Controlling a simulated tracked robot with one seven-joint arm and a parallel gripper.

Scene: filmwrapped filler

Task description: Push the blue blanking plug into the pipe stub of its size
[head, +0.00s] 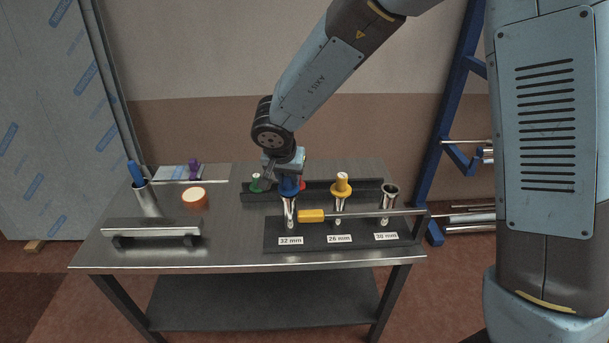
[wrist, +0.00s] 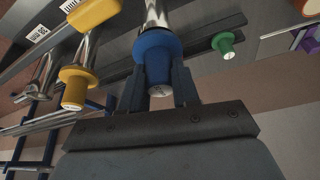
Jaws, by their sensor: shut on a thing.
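The blue blanking plug (head: 289,187) is at the top of the chrome pipe stub (head: 290,212) behind the 32 mm label. My gripper (head: 286,176) is above it, shut on the plug. In the wrist view the gripper fingers (wrist: 158,70) hold the narrow end of the blue plug (wrist: 156,47), and its wide flange meets the mouth of the stub (wrist: 154,13). How deep the plug sits is hidden. A yellow plug (head: 341,185) sits on the 26 mm stub (head: 338,212). The right-hand stub (head: 389,197) has an open mouth.
A yellow-handled tool (head: 312,215) lies across the front of the stubs. An orange roll (head: 195,197) and a cup with a blue-handled tool (head: 145,198) stand left.

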